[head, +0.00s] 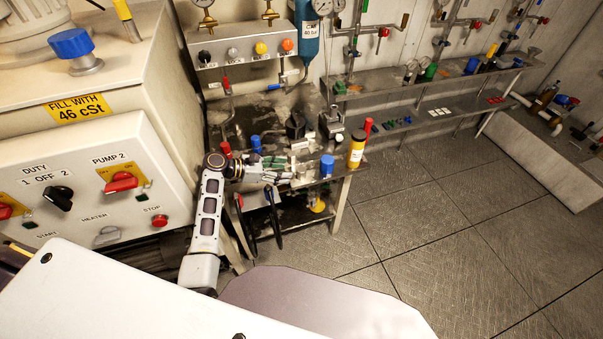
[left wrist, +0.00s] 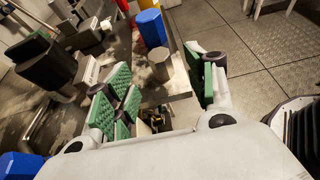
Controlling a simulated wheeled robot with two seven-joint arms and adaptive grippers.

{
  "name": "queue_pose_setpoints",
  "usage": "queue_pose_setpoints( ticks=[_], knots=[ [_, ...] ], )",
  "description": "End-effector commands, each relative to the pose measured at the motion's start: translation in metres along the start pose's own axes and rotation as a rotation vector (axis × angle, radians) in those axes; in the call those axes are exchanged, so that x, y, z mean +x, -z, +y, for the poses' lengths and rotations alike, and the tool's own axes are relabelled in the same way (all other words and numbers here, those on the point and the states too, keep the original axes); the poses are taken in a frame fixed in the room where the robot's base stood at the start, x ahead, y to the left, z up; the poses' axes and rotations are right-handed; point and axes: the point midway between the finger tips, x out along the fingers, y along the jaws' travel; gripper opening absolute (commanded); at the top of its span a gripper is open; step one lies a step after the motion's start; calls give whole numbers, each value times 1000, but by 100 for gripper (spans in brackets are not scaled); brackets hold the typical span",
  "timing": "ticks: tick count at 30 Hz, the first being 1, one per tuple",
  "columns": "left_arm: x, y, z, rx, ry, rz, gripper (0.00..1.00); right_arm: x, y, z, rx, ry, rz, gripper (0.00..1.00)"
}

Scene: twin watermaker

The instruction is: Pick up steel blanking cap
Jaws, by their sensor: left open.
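A small grey-brown metal cylinder, which looks like the steel blanking cap (left wrist: 160,65), stands near the bench edge in the left wrist view. My left gripper (left wrist: 165,88) is open, with its green-padded fingers on either side of the cap's line and the cap a little beyond them. No contact shows. In the head view, my left gripper (head: 292,172) reaches low over the front of the workbench, and the cap is hard to make out beside the fingers. My right gripper is not in view.
A blue cylinder (left wrist: 151,28) stands just behind the cap; it also shows in the head view (head: 327,164). A yellow bottle (head: 356,150) and a red one (head: 368,127) stand right of it. A black knob-like part (head: 295,126) stands behind. Floor at right is clear.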

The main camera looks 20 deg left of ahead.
Motion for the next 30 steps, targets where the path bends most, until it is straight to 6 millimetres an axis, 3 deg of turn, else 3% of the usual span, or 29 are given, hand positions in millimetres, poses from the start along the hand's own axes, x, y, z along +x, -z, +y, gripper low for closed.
queue_pose_setpoints(
  ticks=[14, 24, 30],
  knots=[
    [23, 0, 0, 2, 0, 1, 55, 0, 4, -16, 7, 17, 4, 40],
    [25, 0, 0, 2, 0, 1, 55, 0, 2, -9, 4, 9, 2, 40],
    [40, -1, 0, 2, 1, 0, 55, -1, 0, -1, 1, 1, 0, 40]
  ],
)
